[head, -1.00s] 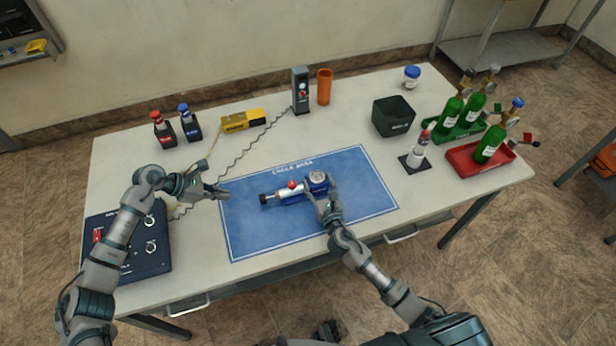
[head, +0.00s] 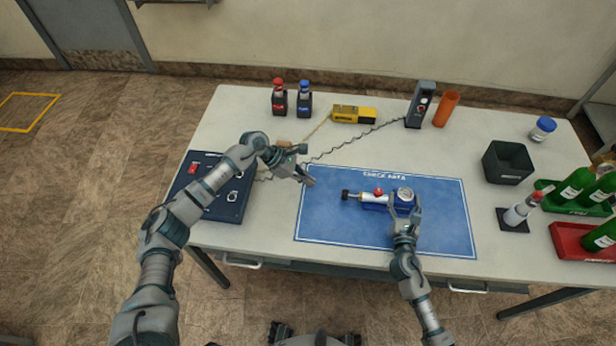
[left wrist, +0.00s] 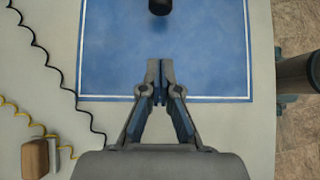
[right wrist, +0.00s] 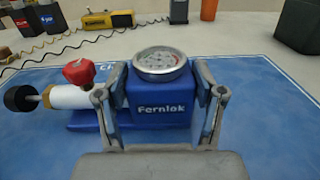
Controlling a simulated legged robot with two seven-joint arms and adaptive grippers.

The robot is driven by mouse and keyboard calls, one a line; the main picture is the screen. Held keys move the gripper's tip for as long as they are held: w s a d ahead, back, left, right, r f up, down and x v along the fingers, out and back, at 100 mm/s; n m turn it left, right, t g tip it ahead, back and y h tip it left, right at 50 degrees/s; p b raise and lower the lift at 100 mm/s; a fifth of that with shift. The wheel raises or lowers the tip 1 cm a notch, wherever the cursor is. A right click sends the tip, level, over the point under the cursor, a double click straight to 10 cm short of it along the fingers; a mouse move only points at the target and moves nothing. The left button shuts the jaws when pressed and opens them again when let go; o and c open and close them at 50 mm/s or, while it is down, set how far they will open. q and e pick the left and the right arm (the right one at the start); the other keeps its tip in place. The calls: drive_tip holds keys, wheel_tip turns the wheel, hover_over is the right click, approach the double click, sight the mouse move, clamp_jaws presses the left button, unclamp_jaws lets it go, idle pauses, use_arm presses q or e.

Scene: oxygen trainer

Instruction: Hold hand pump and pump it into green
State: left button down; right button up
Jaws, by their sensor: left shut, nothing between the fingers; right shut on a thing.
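The hand pump (head: 373,200) lies on the blue check-area mat (head: 330,237). It has a blue body, a round gauge on top, a red knob, a white barrel and a black end handle (right wrist: 20,98) pointing left. My right gripper (head: 405,215) is shut on the pump's blue body (right wrist: 160,103), one finger on each side below the gauge. The gauge (right wrist: 160,62) faces up, but its needle and colours are too small to read. My left gripper (head: 308,180) is shut and empty above the mat's left edge. In the left wrist view, the black handle (left wrist: 160,6) shows ahead of its closed fingertips (left wrist: 160,66).
A dark control box (head: 214,207) with a coiled cable stands at the left. Red and blue bottles (head: 291,100), a yellow device (head: 354,114), a dark meter (head: 420,105) and an orange cylinder (head: 446,108) stand at the back. A black bin (head: 508,163) and green cylinders stand right.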

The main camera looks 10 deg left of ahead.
sight(346, 193)
use_arm(q)
drive_tip(key=x, duration=0.6)
use_arm(e)
drive_tip(key=shift+s+f, duration=0.1)
drive_tip(key=shift+f, duration=0.2)
use_arm(q)
drive_tip(key=d, duration=0.3)
drive_tip(key=shift+d, duration=0.55)
drive_tip(key=shift+d, duration=2)
use_arm(e)
drive_tip(key=shift+a, duration=0.1)
